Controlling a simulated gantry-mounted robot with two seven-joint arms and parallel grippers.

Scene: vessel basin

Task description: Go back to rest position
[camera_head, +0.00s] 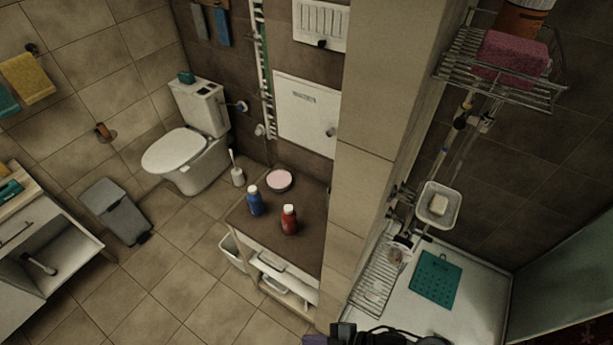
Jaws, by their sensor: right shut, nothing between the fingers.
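My right gripper (343,332) shows only in part at the bottom edge of the head view, as a dark shape with black parts beside it. It is shut and empty. It lies in front of the lower end of the tiled pillar and the near edge of the shower tray (402,309). Most of my right arm is cut off by the frame. My left gripper is not in view.
A brown-topped cabinet (308,246) carries a blue bottle (255,203), a red bottle (289,222) and a pink round dish (279,180). The tiled pillar (359,185) stands beside it. A wire shelf (480,72) hangs upper right. Open floor (165,268) lies left.

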